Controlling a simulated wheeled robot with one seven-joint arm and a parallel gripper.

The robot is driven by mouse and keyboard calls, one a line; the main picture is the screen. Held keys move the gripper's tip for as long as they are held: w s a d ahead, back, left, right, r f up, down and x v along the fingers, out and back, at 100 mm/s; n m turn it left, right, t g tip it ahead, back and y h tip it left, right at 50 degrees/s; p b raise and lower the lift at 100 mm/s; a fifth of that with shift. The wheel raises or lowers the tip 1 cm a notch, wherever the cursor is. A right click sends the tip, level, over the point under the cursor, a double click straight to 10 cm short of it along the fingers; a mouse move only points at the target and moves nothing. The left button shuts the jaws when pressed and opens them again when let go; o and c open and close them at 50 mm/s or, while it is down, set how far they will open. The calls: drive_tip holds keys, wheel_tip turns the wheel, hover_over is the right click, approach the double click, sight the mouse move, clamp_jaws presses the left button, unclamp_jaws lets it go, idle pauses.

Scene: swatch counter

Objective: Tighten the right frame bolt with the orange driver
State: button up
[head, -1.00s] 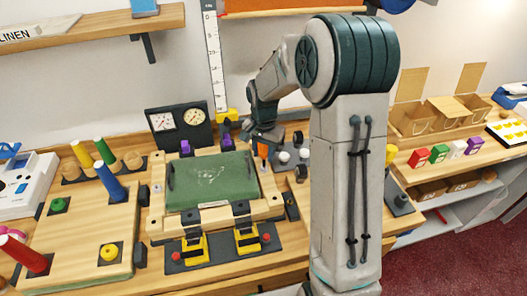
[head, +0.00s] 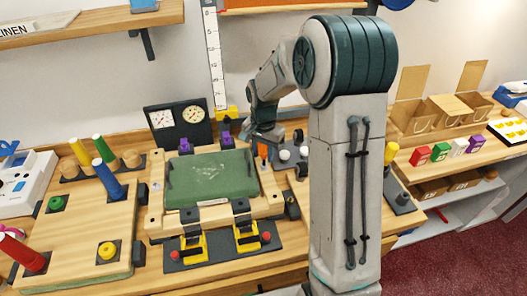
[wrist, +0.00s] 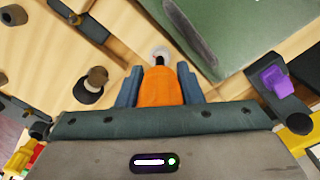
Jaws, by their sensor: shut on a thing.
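My gripper (wrist: 159,80) is shut on the orange driver (wrist: 160,92), one blue-grey finger on each side of its handle. In the head view the driver (head: 262,151) stands about upright at the right far corner of the wooden frame (head: 270,189). In the wrist view its dark shaft points at a pale round bolt head, the right frame bolt (wrist: 161,51). The tip looks to be at the bolt, but I cannot tell whether it is seated. The green panel (head: 210,178) lies inside the frame.
Purple clamps (head: 226,138) stand at the frame's far edge, yellow-and-black clamps (head: 193,244) at its near edge. Dark gauges (head: 178,124) stand behind. White-topped pieces (head: 284,155) sit close right of the driver. A peg board (head: 75,225) lies left.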

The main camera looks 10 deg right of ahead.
drive_tip(key=shift+f+b, duration=0.35)
drive_tip(key=shift+b, duration=0.2)
idle(0.8)
drive_tip(key=m+b, duration=0.1)
drive_tip(key=m, duration=0.4)
drive_tip(key=shift+m, duration=0.3)
drive_tip(key=m, duration=0.5)
drive_tip(key=shift+w+r, duration=0.1)
drive_tip(key=m+p, duration=0.1)
drive_tip(key=m, duration=0.3)
